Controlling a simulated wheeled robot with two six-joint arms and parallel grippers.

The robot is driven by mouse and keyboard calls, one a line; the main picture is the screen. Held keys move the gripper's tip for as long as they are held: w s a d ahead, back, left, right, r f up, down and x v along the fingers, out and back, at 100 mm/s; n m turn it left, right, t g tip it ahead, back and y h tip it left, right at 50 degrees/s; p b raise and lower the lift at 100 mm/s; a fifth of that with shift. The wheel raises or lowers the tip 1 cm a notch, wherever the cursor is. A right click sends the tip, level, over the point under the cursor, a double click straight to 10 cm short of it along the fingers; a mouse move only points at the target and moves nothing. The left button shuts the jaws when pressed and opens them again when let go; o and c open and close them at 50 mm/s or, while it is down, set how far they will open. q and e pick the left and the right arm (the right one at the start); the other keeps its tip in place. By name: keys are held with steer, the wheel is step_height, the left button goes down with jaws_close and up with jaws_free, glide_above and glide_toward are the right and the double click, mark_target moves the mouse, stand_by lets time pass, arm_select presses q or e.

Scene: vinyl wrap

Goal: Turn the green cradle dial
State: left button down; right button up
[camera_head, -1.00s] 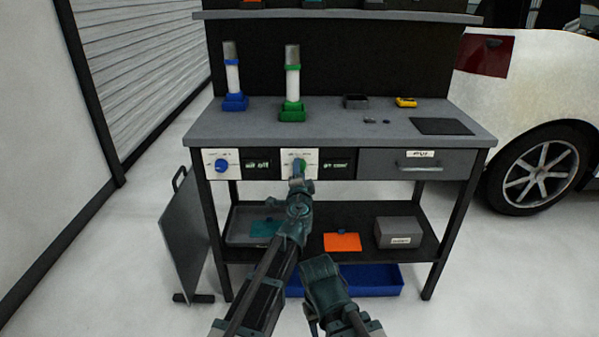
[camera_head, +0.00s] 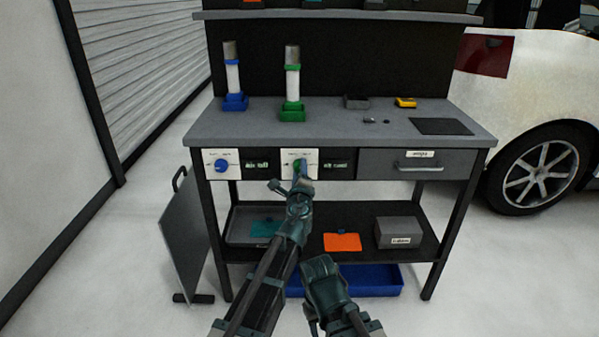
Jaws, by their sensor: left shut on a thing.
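The green cradle dial (camera_head: 297,163) sits on a white plate on the bench front, below the green cradle (camera_head: 292,115) that holds an upright white tube with a grey top. My left gripper (camera_head: 302,173) is shut on the green dial, and its fingers hide part of it. Its wrist is twisted, with a part sticking out to the left. A part of my right arm (camera_head: 325,285) shows low in the view, apart from the bench. I cannot make out its fingers.
A blue dial (camera_head: 221,166) is at the left, below a blue cradle (camera_head: 235,102) with another tube. A drawer (camera_head: 380,166) is at the right. The lower shelf holds an orange piece (camera_head: 342,242) and a grey box (camera_head: 398,232). A dark panel (camera_head: 188,235) stands at the left.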

arm_select(q)
steer(key=shift+s+m, duration=0.1)
steer(key=shift+m, duration=0.3)
steer(key=shift+c, duration=1.5)
jaws_free()
